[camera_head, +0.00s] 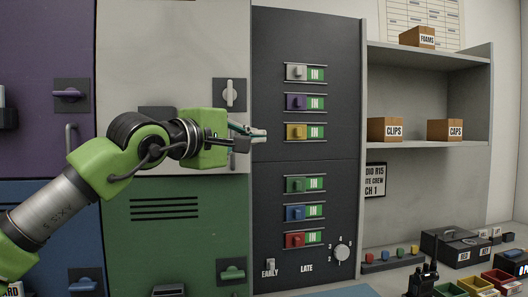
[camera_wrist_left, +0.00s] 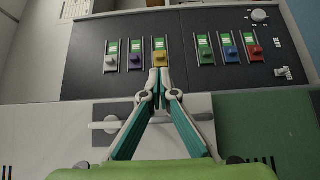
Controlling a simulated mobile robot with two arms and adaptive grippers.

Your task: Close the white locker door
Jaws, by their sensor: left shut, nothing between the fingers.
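The white locker door (camera_head: 170,45) is at the upper middle of the head view, with a light lever handle (camera_head: 230,94) on a dark plate near its right edge. The door looks about flush with the dark panel, and I see no clear gap. It also shows in the left wrist view (camera_wrist_left: 40,120), with its handle (camera_wrist_left: 108,126) left of my fingers. My left gripper (camera_head: 262,135) is shut and empty, its tips in front of the dark panel just right of the door. My arm hides the door's lower part. My right gripper is not in view.
A green door (camera_head: 165,240) is below and a purple door (camera_head: 48,60) is to the left. The dark panel (camera_head: 305,40) carries several coloured sliders and a knob (camera_head: 342,252). Shelves (camera_head: 430,55) with boxes stand at right, above a counter with radios and small bins.

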